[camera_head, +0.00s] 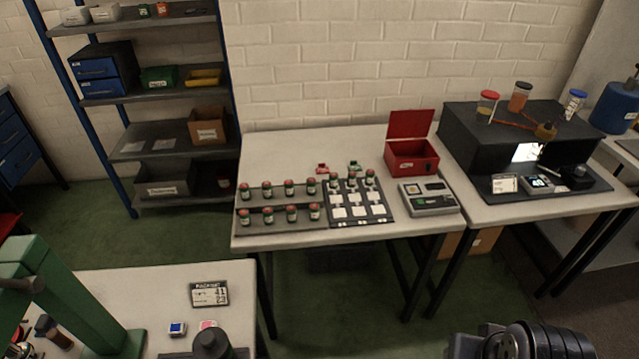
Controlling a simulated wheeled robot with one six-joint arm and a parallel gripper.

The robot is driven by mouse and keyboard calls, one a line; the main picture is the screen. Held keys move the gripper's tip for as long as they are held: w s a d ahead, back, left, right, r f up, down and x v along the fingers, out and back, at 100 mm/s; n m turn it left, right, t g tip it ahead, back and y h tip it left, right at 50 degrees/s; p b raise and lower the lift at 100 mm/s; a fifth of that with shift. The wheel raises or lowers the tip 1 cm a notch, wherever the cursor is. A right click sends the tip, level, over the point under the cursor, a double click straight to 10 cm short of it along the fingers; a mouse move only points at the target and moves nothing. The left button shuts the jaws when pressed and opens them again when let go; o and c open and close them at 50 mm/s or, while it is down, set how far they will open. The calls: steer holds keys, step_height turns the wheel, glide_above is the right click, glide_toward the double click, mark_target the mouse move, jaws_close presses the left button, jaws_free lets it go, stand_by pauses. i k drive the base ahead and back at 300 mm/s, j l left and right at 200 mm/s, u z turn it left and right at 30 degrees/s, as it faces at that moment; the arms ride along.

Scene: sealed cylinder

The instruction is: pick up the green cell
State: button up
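A small green item (354,166) lies on the middle table, behind the gridded dark tray and right of a similar small red item (322,168). It may be the green cell, but it is too small to tell. Several small jars with dark green bodies and reddish caps stand upright in two rows on a dark stepped rack (278,201), one of them at the front left (244,218). Three more stand along the back of the gridded tray (359,212). My gripper is not in view; only a dark part of my arm shows at the bottom right.
An open red box (411,158) and a grey device (429,197) stand right of the tray. A dark hooded bench (512,140) with jars is further right. A shelf unit (160,60) stands left. A green press (75,310) is on the near table. Green floor lies between.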

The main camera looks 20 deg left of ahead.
mark_target(310, 182)
steer(key=i+u, duration=0.45)
steer(key=i, duration=0.2)
steer(key=i+l+u, duration=0.1)
steer(key=i+u, duration=0.35)
steer(key=i, duration=0.2)
